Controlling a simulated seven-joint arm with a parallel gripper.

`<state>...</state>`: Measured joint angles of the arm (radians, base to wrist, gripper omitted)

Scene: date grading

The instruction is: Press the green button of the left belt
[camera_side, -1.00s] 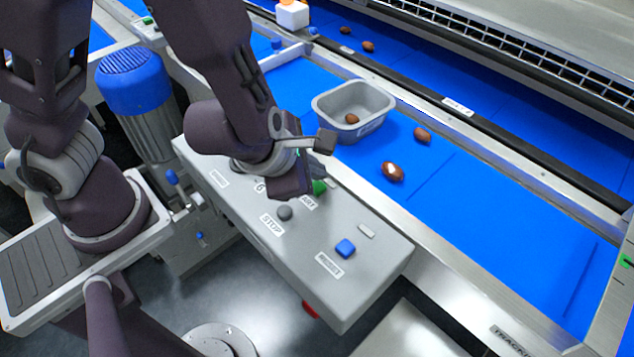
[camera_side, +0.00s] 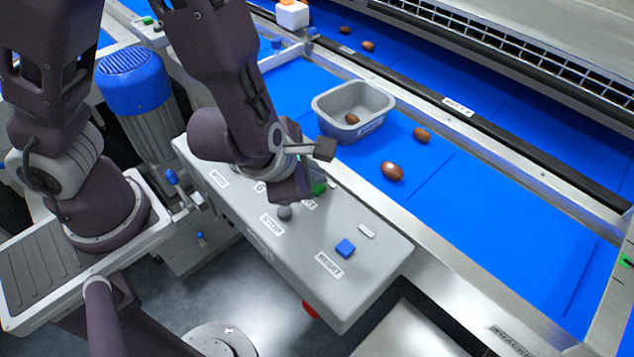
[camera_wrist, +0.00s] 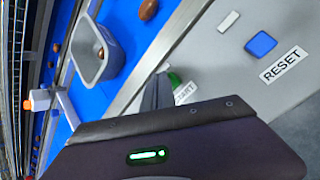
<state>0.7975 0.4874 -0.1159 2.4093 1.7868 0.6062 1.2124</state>
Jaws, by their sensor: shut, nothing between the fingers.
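The green button (camera_side: 319,189) sits on the grey control box beside a label that is partly hidden in the side view. In the wrist view the green button (camera_wrist: 174,79) shows only in part, next to the START label (camera_wrist: 185,92) and behind my fingers. My gripper (camera_side: 312,180) is shut and empty, pointing down right at the green button. Its fingers (camera_wrist: 158,92) cover part of the button in the wrist view. I cannot tell whether the fingertips touch the button or stop just above it.
The control box (camera_side: 375,262) also carries a dark STOP button (camera_side: 285,212) and a blue RESET button (camera_side: 345,248). A grey bin (camera_side: 335,101) holding a date stands on the blue belt (camera_side: 480,215) behind it. Loose dates (camera_side: 392,171) lie on the belt.

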